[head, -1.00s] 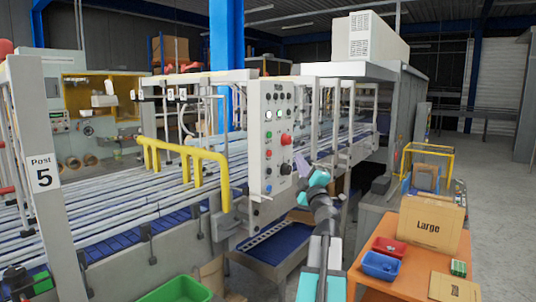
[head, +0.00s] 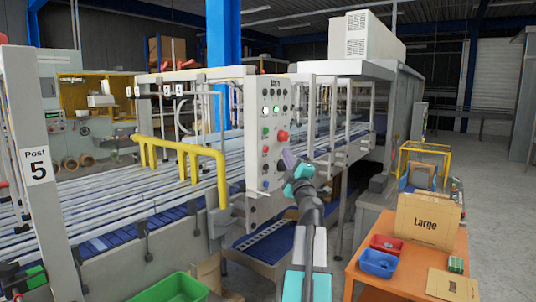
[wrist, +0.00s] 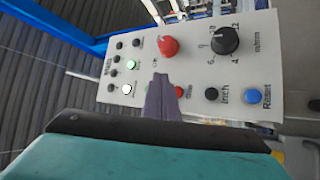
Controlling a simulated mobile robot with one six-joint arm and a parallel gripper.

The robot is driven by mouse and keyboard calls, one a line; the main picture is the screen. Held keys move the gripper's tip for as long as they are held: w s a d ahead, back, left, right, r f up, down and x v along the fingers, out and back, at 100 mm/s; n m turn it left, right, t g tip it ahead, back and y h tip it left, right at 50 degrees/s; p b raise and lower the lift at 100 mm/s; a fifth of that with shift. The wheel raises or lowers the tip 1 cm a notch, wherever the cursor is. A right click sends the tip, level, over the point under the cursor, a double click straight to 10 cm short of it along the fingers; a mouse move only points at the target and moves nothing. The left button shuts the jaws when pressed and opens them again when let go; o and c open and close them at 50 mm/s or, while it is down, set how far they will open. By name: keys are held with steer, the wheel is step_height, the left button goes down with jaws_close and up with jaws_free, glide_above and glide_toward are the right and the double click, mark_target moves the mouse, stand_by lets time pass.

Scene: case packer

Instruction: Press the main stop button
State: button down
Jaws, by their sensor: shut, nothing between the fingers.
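The white control panel (head: 266,130) stands at the end of the conveyor, with several buttons and lamps. A large red mushroom button (head: 283,136) sits on its right side; it also shows in the wrist view (wrist: 168,46). A smaller red button (wrist: 179,91) is partly hidden behind my fingers. I cannot read which label marks the main stop. My gripper (head: 288,157) is shut and empty, in front of the panel's lower part. In the wrist view its purple fingertips (wrist: 160,79) overlap the panel between the two red buttons; contact cannot be told.
In the wrist view, a black dial (wrist: 225,40), a black Inch button (wrist: 212,94) and a blue Reset button (wrist: 253,96) are close by. A yellow rail (head: 185,150) stands left of the panel. An orange table (head: 408,240) with bins and boxes stands right.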

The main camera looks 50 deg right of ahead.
steer(key=shift+w+b, duration=0.65)
steer(key=shift+w, duration=1.75)
steer(key=shift+w, duration=0.95)
stand_by(1.5)
stand_by(0.3)
steer(key=shift+s+p, duration=0.55)
steer(key=shift+s, duration=0.35)
steer(key=s+p, duration=0.2)
steer(key=s, duration=0.3)
steer(key=shift+p, duration=0.35)
stand_by(1.1)
